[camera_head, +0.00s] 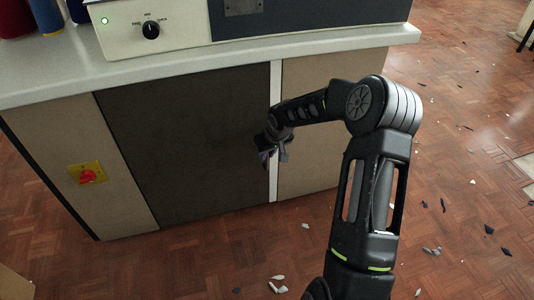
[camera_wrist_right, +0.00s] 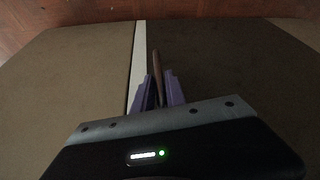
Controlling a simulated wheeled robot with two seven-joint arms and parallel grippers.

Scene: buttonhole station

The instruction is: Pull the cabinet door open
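The cabinet door appears to be the dark brown panel (camera_head: 190,140) in the cabinet front, flush with the panels beside it. In the wrist view the dark panel (camera_wrist_right: 225,65) fills the right side. A thin upright bar handle (camera_wrist_right: 156,62) stands on it near the white strip. My right gripper (camera_head: 265,155) is at the door's right edge. In the wrist view its purple fingers (camera_wrist_right: 159,90) lie close on both sides of the handle and look shut on it. In the head view the arm hides the handle. My left gripper is not in view.
A pale worktop (camera_head: 120,75) overhangs the cabinet and bears a machine with a black knob (camera_head: 151,30). A red switch on a yellow plate (camera_head: 87,175) is on the left tan panel. The parquet floor (camera_head: 190,255) before the door is mostly clear; small chips lie to the right.

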